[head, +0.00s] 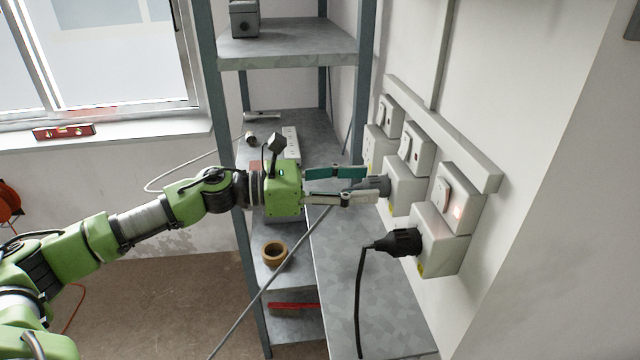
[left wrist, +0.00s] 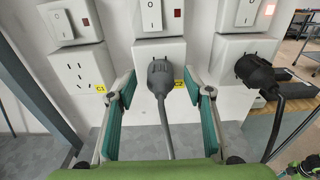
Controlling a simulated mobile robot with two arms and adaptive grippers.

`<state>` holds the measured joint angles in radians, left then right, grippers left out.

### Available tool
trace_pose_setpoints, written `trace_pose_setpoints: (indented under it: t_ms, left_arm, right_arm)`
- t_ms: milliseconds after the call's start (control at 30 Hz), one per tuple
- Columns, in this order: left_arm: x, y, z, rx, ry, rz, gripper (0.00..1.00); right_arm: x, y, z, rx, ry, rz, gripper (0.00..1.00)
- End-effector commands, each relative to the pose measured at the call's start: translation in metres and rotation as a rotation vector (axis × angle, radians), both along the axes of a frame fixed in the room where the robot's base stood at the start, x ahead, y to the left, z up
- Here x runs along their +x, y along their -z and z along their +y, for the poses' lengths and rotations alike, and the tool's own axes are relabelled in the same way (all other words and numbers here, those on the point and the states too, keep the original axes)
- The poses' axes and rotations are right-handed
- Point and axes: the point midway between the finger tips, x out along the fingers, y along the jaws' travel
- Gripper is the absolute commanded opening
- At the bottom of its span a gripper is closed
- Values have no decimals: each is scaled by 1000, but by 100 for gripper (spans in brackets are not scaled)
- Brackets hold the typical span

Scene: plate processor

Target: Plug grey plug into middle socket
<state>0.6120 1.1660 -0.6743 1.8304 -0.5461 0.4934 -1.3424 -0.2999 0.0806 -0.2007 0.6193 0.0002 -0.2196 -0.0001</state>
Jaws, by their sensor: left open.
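The grey plug (head: 378,185) is at the face of the middle socket (head: 405,188), its cable hanging down. In the left wrist view the plug (left wrist: 159,76) stands upright against the lower front of the middle socket (left wrist: 178,50); its pins are hidden, so how deep it sits cannot be told. My left gripper (head: 368,185) is open, with its green-padded fingers on either side of the plug. In the left wrist view, gaps show between the plug and both fingers of the gripper (left wrist: 161,88).
A black plug (head: 403,242) is in the right socket, whose switch (head: 458,212) glows red. The left socket (left wrist: 78,70), labelled C1, is empty. Shelf posts (head: 366,80) stand close by my left arm. A tape roll (head: 275,254) and a red-handled brush (head: 294,306) lie on lower shelves.

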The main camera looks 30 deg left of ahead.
Motion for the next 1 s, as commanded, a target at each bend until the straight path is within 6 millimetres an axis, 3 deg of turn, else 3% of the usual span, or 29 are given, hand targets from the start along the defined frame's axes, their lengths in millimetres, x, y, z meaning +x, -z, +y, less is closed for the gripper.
trace_pose_setpoints:
  t_ms: [500, 1000]
  left_arm:
    - [-37, -1, 55, 2, -2, 5, 47]
    - [-52, -4, 76, 1, 0, 0, 47]
  right_arm:
    - [0, 0, 0, 0, 1, 0, 40]
    - [0, 0, 0, 0, 1, 0, 40]
